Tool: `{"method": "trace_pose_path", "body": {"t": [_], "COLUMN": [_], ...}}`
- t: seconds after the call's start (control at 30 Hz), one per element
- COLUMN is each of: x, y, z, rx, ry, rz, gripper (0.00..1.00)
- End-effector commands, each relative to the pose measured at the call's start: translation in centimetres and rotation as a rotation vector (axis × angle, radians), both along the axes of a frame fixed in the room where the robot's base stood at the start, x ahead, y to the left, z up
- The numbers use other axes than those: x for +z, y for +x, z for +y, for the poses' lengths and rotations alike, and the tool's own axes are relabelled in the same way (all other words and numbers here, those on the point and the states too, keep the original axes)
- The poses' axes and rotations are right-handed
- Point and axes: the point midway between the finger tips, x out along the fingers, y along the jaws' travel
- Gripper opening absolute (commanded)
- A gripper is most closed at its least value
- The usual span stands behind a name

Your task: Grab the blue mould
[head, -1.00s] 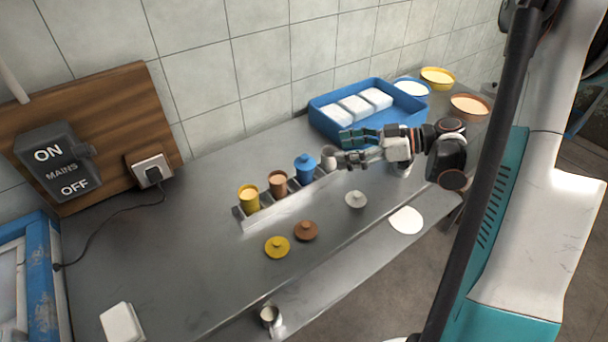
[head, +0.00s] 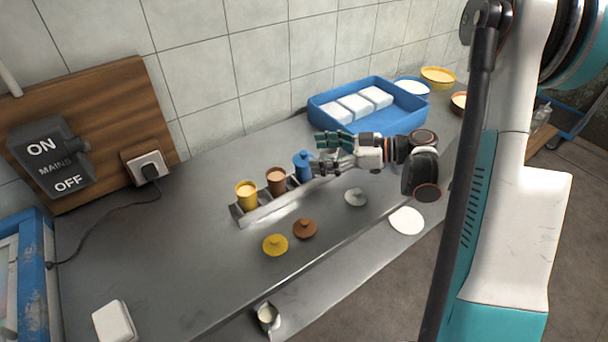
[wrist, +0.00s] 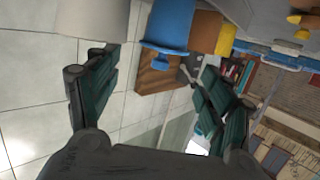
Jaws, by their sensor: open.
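The blue mould (head: 302,168), with a knobbed blue lid, stands upright in a grey rack (head: 262,212) beside a brown mould (head: 276,181) and a yellow mould (head: 246,195). My gripper (head: 316,151) is open, its fingertips just right of the blue mould's upper part. In the wrist view the blue mould (wrist: 170,25) shows ahead between the open fingers (wrist: 150,62), apart from them. A pale mould (wrist: 93,18) shows at upper left there; in the head view the gripper hides it.
A blue tray (head: 345,94) with white blocks stands behind my gripper. Yellow (head: 275,245), brown (head: 304,228) and pale (head: 355,197) lids lie in front of the rack. Bowls stand at the back right. The counter's left-middle is clear.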

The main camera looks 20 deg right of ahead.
Motion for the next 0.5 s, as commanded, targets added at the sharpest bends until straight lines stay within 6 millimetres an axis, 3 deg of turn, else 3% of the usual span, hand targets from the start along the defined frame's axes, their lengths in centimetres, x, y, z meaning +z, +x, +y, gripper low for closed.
{"method": "trace_pose_path", "body": {"t": [0.2, 0.5], "x": [-0.8, -1.0], "y": [1.5, 2.1], "z": [3.0, 4.1], "rx": [0.003, 0.0], "ry": [0.0, 0.0], "rz": [0.001, 0.001], "gripper": [0.74, 0.74]}}
